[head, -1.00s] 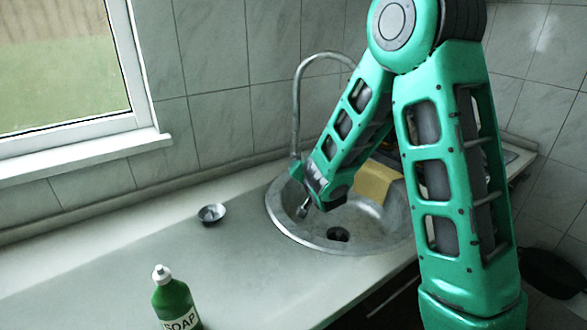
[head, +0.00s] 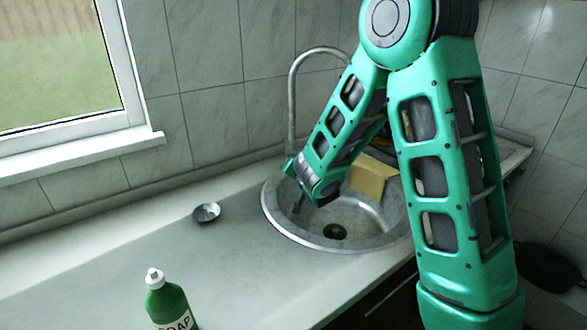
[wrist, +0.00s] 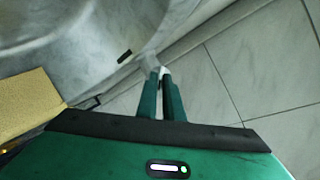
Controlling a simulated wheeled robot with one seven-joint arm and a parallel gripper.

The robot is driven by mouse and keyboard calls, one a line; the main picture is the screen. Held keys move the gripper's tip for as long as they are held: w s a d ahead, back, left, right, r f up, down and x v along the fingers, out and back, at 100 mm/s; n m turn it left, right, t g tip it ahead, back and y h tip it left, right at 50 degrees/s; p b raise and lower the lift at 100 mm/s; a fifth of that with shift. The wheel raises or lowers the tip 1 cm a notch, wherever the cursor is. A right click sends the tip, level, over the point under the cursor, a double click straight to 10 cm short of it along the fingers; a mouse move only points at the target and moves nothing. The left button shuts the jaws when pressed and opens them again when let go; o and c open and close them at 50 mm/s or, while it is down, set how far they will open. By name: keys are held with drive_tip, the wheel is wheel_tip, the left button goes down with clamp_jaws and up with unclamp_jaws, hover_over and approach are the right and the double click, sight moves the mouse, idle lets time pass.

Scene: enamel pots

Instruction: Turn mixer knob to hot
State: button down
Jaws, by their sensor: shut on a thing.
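The mixer's tall curved spout (head: 292,100) rises at the back left of the sink in the head view. My gripper (head: 297,209) is low over the left side of the sink, close to the mixer's base. In the wrist view my gripper's two green fingers (wrist: 161,88) are nearly together, closed on a small pale metal part, which I take for the mixer knob (wrist: 163,71). The fingers cover most of it, so I cannot tell its turn angle. In the head view my arm hides the knob.
The round metal sink (head: 335,243) is set in a grey counter (head: 110,265). A yellow block (head: 370,178) sits at its back. A small metal bowl (head: 207,212) and a green soap bottle (head: 172,303) stand left on the counter. The tiled wall (wrist: 255,65) is close.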

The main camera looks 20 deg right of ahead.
drive_tip(key=shift+w+a+f+n+g+h, duration=0.1)
drive_tip(key=shift+a+n+g+h, duration=0.2)
drive_tip(key=shift+n+h, duration=1.15)
drive_tip(key=shift+s+a+f+n+g+h, duration=0.2)
drive_tip(key=shift+n+g+h, duration=0.45)
drive_tip(key=shift+n, duration=1.45)
drive_tip(key=shift+w+a+r+n+g+h, duration=0.1)
drive_tip(key=shift+w+a+n+g+h, duration=0.15)
drive_tip(key=shift+n+h, duration=1.3)
drive_tip(key=shift+f+n, duration=0.1)
drive_tip(key=shift+n, duration=0.2)
drive_tip(key=c, duration=1.9)
unclamp_jaws()
drive_tip(key=shift+a+r, duration=0.1)
drive_tip(key=shift+r, duration=0.1)
drive_tip(key=v, duration=1)
drive_tip(key=shift+s, duration=0.3)
